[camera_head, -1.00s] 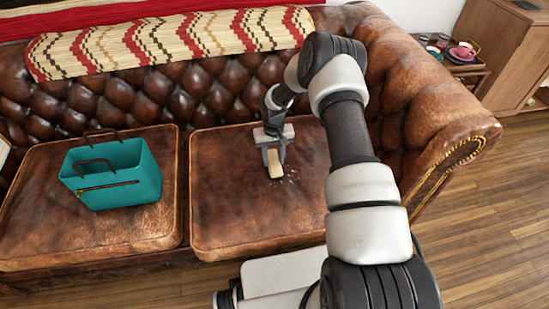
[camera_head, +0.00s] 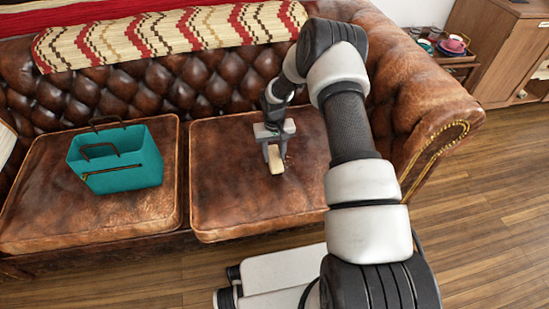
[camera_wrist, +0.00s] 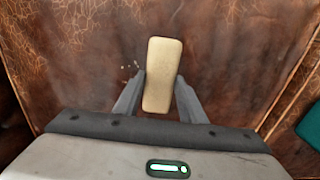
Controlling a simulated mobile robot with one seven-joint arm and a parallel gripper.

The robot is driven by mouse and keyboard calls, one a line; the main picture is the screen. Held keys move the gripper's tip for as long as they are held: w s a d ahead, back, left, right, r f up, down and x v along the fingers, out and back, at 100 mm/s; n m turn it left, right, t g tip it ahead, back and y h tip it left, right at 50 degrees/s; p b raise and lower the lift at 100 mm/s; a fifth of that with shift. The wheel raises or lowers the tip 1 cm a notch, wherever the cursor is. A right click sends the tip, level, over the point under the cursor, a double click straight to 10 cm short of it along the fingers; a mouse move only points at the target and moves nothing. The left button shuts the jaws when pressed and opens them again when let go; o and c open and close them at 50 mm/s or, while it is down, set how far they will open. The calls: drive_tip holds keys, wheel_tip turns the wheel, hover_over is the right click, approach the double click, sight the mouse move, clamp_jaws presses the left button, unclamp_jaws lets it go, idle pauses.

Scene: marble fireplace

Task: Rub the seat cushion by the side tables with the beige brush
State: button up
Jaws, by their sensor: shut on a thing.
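The beige brush (camera_head: 277,161) is a small pale block held in my gripper (camera_head: 274,150) over the right seat cushion (camera_head: 228,205). This brown leather cushion lies at the sofa end nearest the side table. In the wrist view the brush (camera_wrist: 163,75) stands between the two fingers of my gripper (camera_wrist: 161,88), which are shut on it. Its lower end is at or very near the leather; I cannot tell if it touches. A few pale specks (camera_wrist: 128,68) lie beside the brush on the cushion in the wrist view.
A teal bag (camera_head: 122,165) stands on the left cushion (camera_head: 60,220). A patterned throw (camera_head: 170,38) covers the backrest. The rolled armrest (camera_head: 425,95) rises at right. Beyond it is a side table (camera_head: 452,59) with cups, beside a wooden cabinet (camera_head: 515,50).

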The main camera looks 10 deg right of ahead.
sight(275, 157)
drive_tip(key=shift+r+p, duration=1.3)
drive_tip(key=shift+r, duration=1.4)
drive_tip(key=shift+s, duration=0.1)
